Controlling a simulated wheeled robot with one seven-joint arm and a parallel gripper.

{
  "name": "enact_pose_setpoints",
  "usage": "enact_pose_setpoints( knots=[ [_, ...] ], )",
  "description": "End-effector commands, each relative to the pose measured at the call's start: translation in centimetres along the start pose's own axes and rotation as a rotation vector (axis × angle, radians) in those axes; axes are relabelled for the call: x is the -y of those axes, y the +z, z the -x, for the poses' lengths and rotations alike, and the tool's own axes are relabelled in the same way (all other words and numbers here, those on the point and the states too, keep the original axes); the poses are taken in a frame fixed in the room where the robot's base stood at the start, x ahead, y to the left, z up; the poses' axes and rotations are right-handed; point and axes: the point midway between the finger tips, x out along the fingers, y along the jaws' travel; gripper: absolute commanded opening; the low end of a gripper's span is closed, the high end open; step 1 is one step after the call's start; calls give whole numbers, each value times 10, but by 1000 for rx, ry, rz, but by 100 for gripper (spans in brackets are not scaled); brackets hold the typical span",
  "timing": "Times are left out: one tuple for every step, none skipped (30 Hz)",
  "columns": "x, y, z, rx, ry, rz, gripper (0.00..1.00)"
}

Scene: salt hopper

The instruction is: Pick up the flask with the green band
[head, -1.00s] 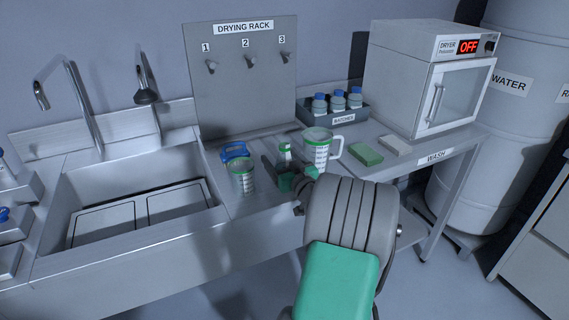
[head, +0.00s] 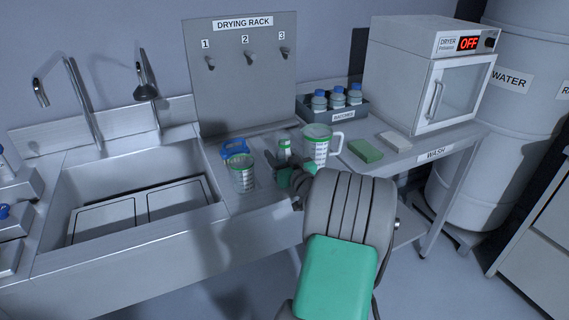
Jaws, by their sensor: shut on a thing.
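A small clear vessel with a green band (head: 284,148), which looks like the flask, stands upright behind my gripper; its lower part is hidden. My gripper (head: 283,168) is at this vessel, with its dark fingers around the lower part and closed on it. My grey wrist and green-padded arm cover the near side. I cannot see whether the vessel's base touches the counter.
A green-marked beaker (head: 242,178) stands close on the left, with a blue-topped item (head: 234,149) behind it. A green-rimmed jug (head: 317,146) is close on the right. A bottle tray (head: 342,116), green block (head: 365,151) and dryer (head: 425,85) lie beyond. The sink (head: 130,205) is left.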

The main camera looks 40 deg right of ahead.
Motion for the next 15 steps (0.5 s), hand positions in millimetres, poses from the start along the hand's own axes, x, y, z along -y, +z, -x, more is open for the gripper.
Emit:
enact_pose_setpoints(
  knots=[
    [0,0,0,0,0,0,16],
    [0,0,0,0,0,0,13],
    [0,0,0,0,0,0,10],
    [0,0,0,0,0,0,8],
    [0,0,0,0,0,0,5],
    [0,0,0,0,0,0,2],
    [0,0,0,0,0,0,0],
    [0,-1,0,-2,0,1,0],
    [0,-1,0,-2,0,1,0],
    [0,-1,0,-2,0,1,0],
    [0,-1,0,-2,0,1,0],
    [0,-1,0,-2,0,1,0],
    [0,-1,0,-2,0,1,0],
    [0,-2,0,-2,0,1,0],
    [0,-3,0,-2,0,2,0]
  ],
)
